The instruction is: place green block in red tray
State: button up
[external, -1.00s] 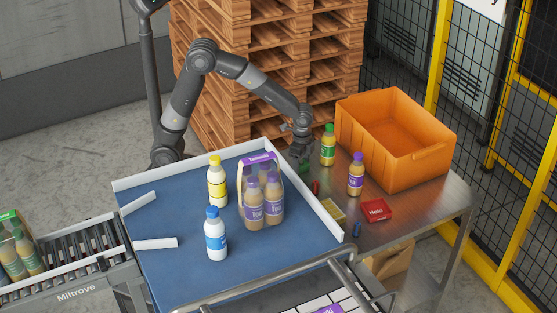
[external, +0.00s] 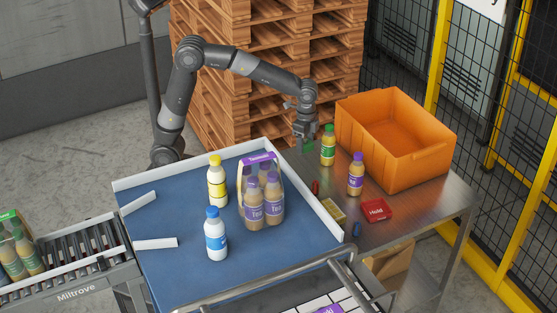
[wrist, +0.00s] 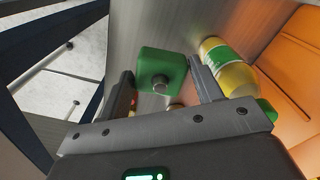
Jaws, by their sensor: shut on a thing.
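The green block (wrist: 150,62) sits between the two fingers of my gripper (wrist: 160,78) in the wrist view, with a round grey knob on its near face. My gripper (external: 304,137) is shut on it, and in the external view a bit of the green block (external: 309,144) shows below the fingers, held above the steel table's left part. The small red tray (external: 376,210), marked "Hold", lies flat on the steel table, nearer the camera and to the right of my gripper.
A green-capped bottle (external: 328,146) stands close to the right of my gripper. A purple-capped bottle (external: 356,175) stands between it and the red tray. A large orange crate (external: 372,150) is behind on the right. A yellowish tray (external: 334,210) and a red marker-like item (external: 315,188) lie nearby.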

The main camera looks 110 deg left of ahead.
jog(key=w+d+r+m, duration=0.1)
jog(key=w+d+r, duration=0.1)
jog(key=w+d, duration=0.9)
jog(key=w+d+r, duration=0.2)
jog(key=w+d, duration=0.7)
jog(key=d, duration=0.3)
send_near(378, 211)
jog(key=s+d, duration=0.1)
jog(key=s, duration=0.3)
jog(key=shift+f, duration=1.95)
jog(key=shift+f, duration=0.3)
jog(key=o, duration=1)
